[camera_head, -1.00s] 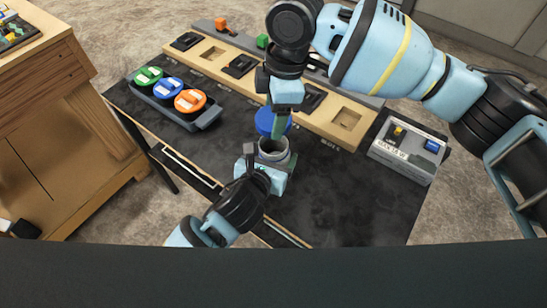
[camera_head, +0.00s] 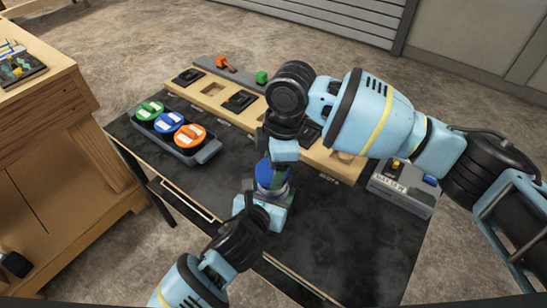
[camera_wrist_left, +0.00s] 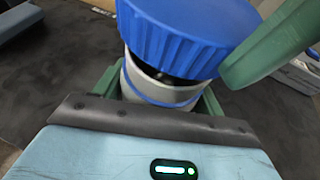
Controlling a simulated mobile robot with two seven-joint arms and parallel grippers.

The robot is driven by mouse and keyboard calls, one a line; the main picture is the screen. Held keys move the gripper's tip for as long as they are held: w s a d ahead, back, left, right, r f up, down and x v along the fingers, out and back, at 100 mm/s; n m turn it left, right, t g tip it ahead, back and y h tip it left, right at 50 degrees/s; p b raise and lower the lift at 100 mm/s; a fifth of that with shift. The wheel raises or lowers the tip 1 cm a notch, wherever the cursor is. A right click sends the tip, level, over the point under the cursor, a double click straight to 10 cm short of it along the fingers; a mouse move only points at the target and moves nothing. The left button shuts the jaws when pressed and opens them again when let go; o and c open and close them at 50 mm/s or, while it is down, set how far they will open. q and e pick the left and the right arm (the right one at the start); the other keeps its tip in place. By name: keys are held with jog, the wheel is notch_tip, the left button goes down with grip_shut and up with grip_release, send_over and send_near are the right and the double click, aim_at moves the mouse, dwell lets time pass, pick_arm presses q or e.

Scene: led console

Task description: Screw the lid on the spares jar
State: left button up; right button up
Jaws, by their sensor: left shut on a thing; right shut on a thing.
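The blue ribbed lid (camera_head: 270,176) is in my right gripper (camera_head: 280,164), directly over the spares jar (camera_head: 274,193). The left wrist view shows the lid (camera_wrist_left: 180,38) slightly tilted on or just above the jar (camera_wrist_left: 158,88), with a dark gap under its near edge. I cannot tell whether the threads touch. A green finger of my right gripper presses against the lid's right side. My left gripper (camera_head: 268,203) is shut around the jar's body, its green fingers on both sides in the left wrist view (camera_wrist_left: 160,97).
A dark tray (camera_head: 205,151) with green, blue and orange lidded round containers stands on the black table's left. A wooden board (camera_head: 215,104) with square recesses runs along the back. A grey box (camera_head: 402,192) stands at right. The front right tabletop is clear.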

dwell(0.4)
jog(key=shift+f, duration=0.85)
jog(key=shift+f, duration=0.55)
pick_arm(q)
jog(key=c, duration=0.5)
pick_arm(e)
jog(key=o, duration=0.9)
jog(key=shift+s+f, duration=0.1)
jog(key=shift+o, duration=0.2)
jog(key=shift+r, duration=2.3)
jog(key=shift+c, duration=0.3)
